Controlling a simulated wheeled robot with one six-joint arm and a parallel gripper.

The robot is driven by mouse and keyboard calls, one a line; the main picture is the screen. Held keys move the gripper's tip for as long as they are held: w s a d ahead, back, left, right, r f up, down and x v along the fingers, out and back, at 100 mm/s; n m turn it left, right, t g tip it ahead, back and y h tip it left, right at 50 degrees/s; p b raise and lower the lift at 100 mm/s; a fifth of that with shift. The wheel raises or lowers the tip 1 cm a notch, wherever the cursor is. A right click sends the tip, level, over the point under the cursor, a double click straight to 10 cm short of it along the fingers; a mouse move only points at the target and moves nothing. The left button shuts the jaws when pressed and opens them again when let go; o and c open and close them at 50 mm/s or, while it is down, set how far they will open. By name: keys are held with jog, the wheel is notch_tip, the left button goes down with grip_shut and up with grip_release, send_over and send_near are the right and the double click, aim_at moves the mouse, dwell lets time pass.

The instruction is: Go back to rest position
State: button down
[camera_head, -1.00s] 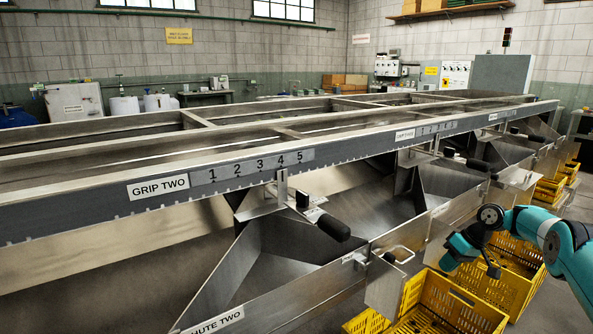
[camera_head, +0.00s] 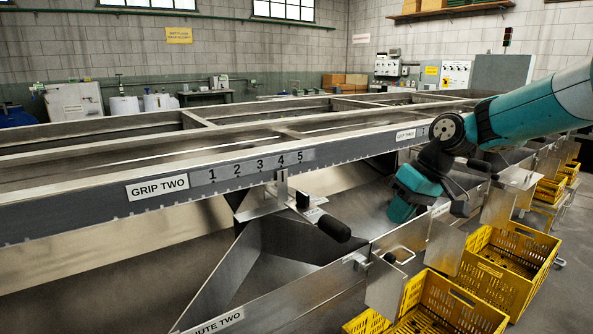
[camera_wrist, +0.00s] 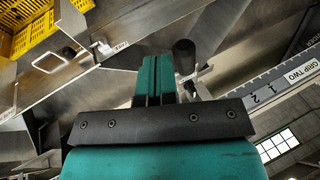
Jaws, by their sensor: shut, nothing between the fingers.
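My gripper (camera_head: 402,211) is in the right half of the head view, in front of the sizer rail and over the metal chutes, with its teal fingers pointing down. In the wrist view its two teal fingers (camera_wrist: 155,82) lie side by side, shut with nothing between them. Beyond the fingertips in the wrist view is a black-handled lever (camera_wrist: 184,56). The same kind of lever (camera_head: 333,228) sits below the number scale in the head view, left of my gripper and apart from it.
The long sizer frame (camera_head: 90,205), labelled GRIP TWO, crosses the view. CHUTE TWO (camera_head: 225,319) is at the lower middle. Yellow crates (camera_head: 519,229) stand on the floor at right. A metal handle (camera_head: 398,248) sticks out near the chutes. Open air lies above the frame.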

jog(key=s+a+r, duration=0.2)
jog(key=s+a, duration=0.1)
jog(key=s, duration=0.5)
jog(key=s+a+r, duration=0.2)
jog(key=s+a, duration=0.1)
jog(key=s, duration=0.5)
jog(key=s+f+n+h, duration=0.1)
jog(key=s+f+n, duration=0.1)
jog(key=s, duration=1.4)
notch_tip(320, 180, up, 14)
jog(key=p, duration=1.3)
jog(key=shift+w+d+m+p, duration=0.25)
jog(key=shift+m+p, duration=0.05)
jog(key=shift+f, duration=0.1)
